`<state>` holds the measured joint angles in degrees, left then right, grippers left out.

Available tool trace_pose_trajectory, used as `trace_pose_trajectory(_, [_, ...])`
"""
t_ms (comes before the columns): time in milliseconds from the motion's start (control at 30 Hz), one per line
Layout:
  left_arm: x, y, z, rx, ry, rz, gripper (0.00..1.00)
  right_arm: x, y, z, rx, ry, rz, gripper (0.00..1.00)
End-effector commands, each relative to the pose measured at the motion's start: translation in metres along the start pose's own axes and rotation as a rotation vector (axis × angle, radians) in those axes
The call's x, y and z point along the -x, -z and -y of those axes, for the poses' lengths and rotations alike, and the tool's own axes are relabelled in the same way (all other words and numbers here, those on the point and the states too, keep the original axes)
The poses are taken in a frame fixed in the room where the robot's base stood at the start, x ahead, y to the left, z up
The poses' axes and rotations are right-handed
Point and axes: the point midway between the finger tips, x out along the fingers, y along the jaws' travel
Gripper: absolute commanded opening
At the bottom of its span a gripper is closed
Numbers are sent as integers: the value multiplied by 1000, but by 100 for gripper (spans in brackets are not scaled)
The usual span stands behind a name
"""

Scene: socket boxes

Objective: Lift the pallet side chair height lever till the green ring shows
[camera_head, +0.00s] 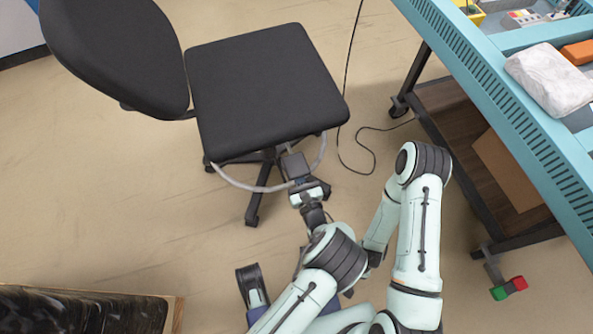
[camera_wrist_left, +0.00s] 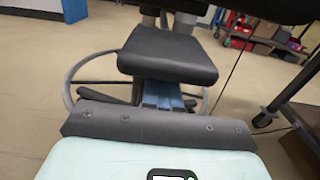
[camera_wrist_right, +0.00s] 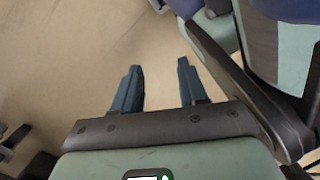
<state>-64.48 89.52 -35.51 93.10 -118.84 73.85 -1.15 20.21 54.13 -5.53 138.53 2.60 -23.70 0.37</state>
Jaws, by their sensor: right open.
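The black office chair (camera_head: 265,85) stands at the upper middle of the head view, with its backrest to the left. My left gripper (camera_head: 297,178) is at the seat's front edge, beside a dark block (camera_head: 295,165). In the left wrist view this block (camera_wrist_left: 170,55) hangs over the blue fingers (camera_wrist_left: 161,95). The fingers are close together, and their tips are hidden under it. I cannot make out the height lever or whether they hold it. No green ring is visible. My right gripper (camera_wrist_right: 158,68) is open and empty above bare floor in the right wrist view.
A grey hoop (camera_head: 252,187) curves round below the seat. A blue-green workbench (camera_head: 500,105) on dark legs stands to the right, with a black cable (camera_head: 346,95) on the floor between. A dark load on a wooden edge (camera_head: 172,312) lies at the lower left. Floor at left is clear.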

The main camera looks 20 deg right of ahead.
Motion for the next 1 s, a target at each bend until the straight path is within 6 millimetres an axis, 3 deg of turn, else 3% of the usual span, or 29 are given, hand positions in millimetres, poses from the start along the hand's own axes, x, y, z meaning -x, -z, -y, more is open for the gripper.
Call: trace_pose_trajectory(1000, [-1,-18,0,1,8,2,0,17,20,18,26,36,-82,43])
